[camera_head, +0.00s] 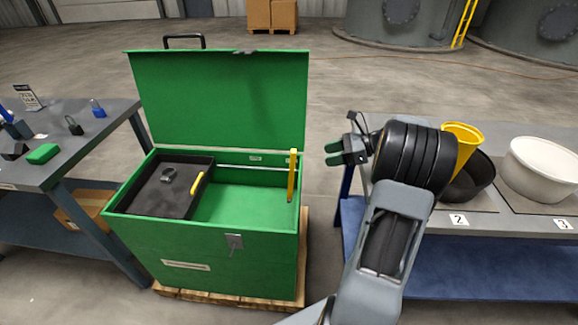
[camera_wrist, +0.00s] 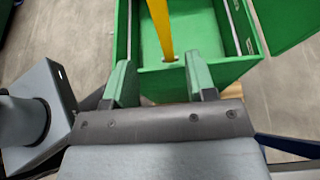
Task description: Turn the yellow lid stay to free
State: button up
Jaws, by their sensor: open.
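The yellow lid stay (camera_head: 292,175) stands upright at the right end of the green chest (camera_head: 215,255), whose lid (camera_head: 220,100) is raised. In the wrist view the yellow stay (camera_wrist: 161,28) shows beyond my fingers, with its lower end at the chest wall. My gripper (camera_head: 338,152) is to the right of the stay in the head view, apart from it. In the wrist view its two green fingers (camera_wrist: 160,80) are spread, with nothing held between them.
Inside the chest is a black tray (camera_head: 140,200) with a dark ring-shaped item and a yellow-handled item. A table with padlocks (camera_head: 97,108) stands at left.

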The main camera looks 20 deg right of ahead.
aim_at(292, 164)
jog(key=b+x, duration=0.2)
jog(key=x, duration=1)
jog(key=shift+w+a+f, duration=0.15)
jog(key=shift+w+a, duration=0.1)
grip_shut()
